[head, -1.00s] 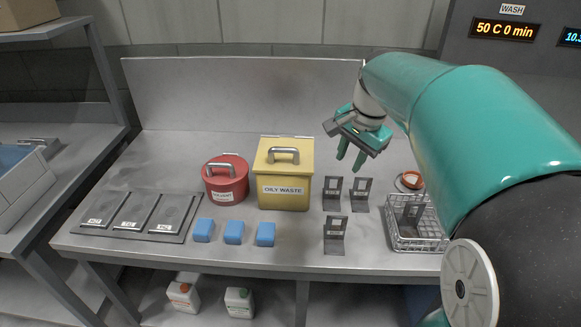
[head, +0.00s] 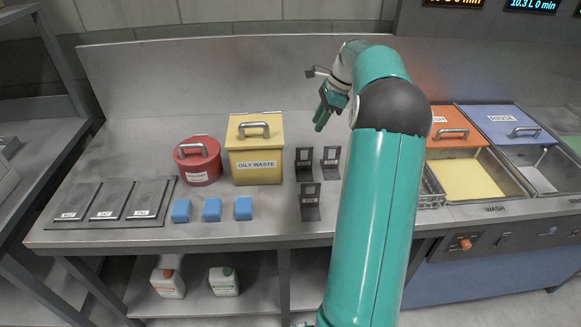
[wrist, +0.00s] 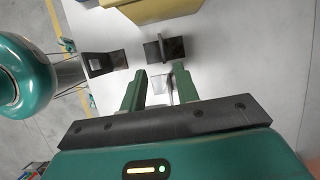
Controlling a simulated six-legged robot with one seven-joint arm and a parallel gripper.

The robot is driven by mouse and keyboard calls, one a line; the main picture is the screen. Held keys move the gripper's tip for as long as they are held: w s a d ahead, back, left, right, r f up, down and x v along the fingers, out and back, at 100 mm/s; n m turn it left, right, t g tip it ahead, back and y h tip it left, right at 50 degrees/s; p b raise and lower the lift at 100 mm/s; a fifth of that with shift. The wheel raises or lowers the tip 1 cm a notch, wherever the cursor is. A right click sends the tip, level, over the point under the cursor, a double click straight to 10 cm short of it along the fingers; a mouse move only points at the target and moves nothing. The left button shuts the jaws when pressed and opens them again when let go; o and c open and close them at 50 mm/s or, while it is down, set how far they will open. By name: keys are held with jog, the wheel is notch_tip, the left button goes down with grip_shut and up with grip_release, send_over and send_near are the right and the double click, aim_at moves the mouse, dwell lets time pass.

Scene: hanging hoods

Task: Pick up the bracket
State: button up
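Three dark grey L-shaped brackets stand on the bench in the head view: a back left bracket (head: 304,164), a back right bracket (head: 330,161) and a front bracket (head: 310,201). My gripper (head: 325,112) is above and behind them, pointing down, apart from all of them. In the wrist view my gripper (wrist: 158,88) has its two green fingers spread with a gap. Two dark brackets show beyond the fingers, one at the left (wrist: 104,62) and one near the middle (wrist: 163,48). A pale upright shape shows between the fingertips; I cannot tell what it is.
A yellow oily waste bin (head: 255,160) and a red solvent can (head: 198,165) stand left of the brackets. Blue blocks (head: 212,210) sit in front. A wire basket (head: 432,188) is at the right, partly behind my arm, beside the wash tank (head: 468,178).

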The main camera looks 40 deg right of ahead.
jog(key=x, duration=0.5)
jog(key=d+x, duration=0.1)
jog(key=x, duration=0.2)
jog(key=shift+s+f, duration=0.1)
jog(key=shift+f, duration=0.2)
jog(key=shift+a+x, duration=0.15)
jog(key=shift+x, duration=1.25)
jog(key=shift+a+x, duration=0.15)
jog(key=shift+x, duration=1.2)
jog(key=shift+w+r, duration=0.1)
jog(key=shift+w, duration=0.1)
grip_shut()
jog(key=shift+r, duration=0.1)
